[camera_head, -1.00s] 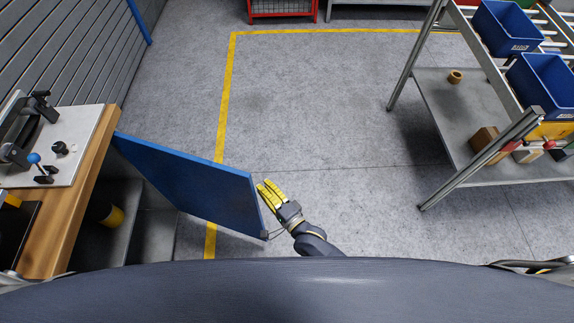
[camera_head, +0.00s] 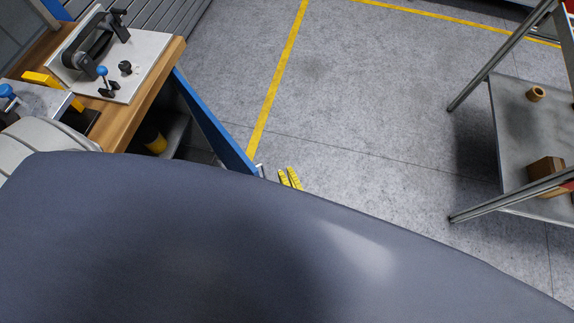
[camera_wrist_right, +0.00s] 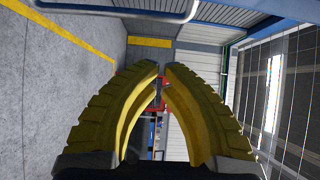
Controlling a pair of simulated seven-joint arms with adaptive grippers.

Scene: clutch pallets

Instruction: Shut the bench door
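The bench door (camera_head: 214,125) is a blue panel, standing open and out from the wooden-topped bench (camera_head: 150,98). In the head view I see it nearly edge-on, its lower part hidden behind my body. A pale metal handle (camera_head: 260,169) shows at its free end. My right gripper (camera_head: 287,174) has yellow fingers and is just right of that end. In the right wrist view the fingertips (camera_wrist_right: 161,68) nearly meet with nothing between them. A metal bar (camera_wrist_right: 120,12), seemingly the handle, crosses above the fingers, apart from the tips. My left gripper is out of view.
A clamp fixture (camera_head: 140,72) stands on the bench top. A metal rack (camera_head: 505,122) stands at the right. The grey floor between, with a yellow line (camera_head: 277,80), is clear.

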